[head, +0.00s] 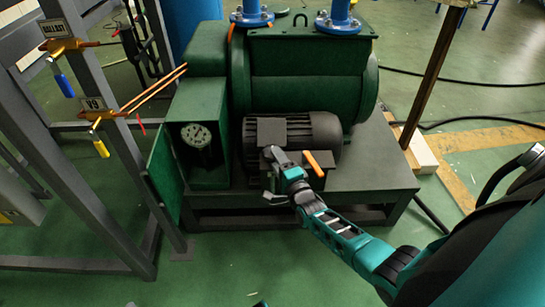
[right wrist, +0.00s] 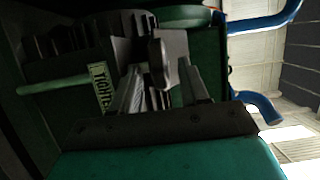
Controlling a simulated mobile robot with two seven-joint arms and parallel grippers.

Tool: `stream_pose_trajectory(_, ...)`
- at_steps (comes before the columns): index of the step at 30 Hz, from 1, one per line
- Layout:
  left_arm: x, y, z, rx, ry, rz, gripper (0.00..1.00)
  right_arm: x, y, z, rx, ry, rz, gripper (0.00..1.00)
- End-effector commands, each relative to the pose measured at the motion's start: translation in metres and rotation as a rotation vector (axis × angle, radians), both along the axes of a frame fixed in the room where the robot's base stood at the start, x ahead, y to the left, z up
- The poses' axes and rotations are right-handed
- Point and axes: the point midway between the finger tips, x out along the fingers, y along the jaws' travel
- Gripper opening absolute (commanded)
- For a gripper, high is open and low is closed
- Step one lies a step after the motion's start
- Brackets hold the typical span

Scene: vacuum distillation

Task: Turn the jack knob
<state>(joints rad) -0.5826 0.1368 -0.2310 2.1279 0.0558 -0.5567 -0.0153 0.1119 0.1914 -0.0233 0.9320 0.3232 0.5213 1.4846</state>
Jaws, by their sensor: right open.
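My right gripper (head: 270,170) is at the front of the dark ribbed motor (head: 325,130) on the green pump unit. In the right wrist view its two fingers (right wrist: 162,80) are apart. A dark upright piece (right wrist: 157,60) shows between the fingers; whether they touch it, I cannot tell. It may be a knob or switch on the motor's box, but nothing marks it clearly as the jack knob. An orange lever (head: 315,163) sticks out just right of the gripper. My left gripper cannot be made out.
A pressure gauge (head: 196,135) sits in a green box left of the motor. Two blue flanged pipes (head: 339,15) rise from the pump. A grey frame with valves, one labelled V9 (head: 97,115), stands at left. Green floor is open in front.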

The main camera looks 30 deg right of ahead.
Motion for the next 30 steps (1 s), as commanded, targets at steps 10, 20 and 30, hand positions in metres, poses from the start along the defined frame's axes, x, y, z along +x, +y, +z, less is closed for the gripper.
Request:
stream_pose_trajectory(10,0.004,-0.005,-0.003,-0.006,-0.007,-0.012,0.43,0.036,-0.006,-0.001,-0.001,0.001,0.0,0.45)
stream_pose_trajectory(20,0.005,-0.004,-0.001,-0.007,-0.011,-0.011,0.43,0.037,-0.006,0.0,-0.001,0.001,0.001,0.4)
stream_pose_trajectory(30,0.005,-0.003,-0.002,-0.005,-0.012,-0.009,0.43,0.036,-0.006,0.0,-0.001,0.001,0.001,0.07)
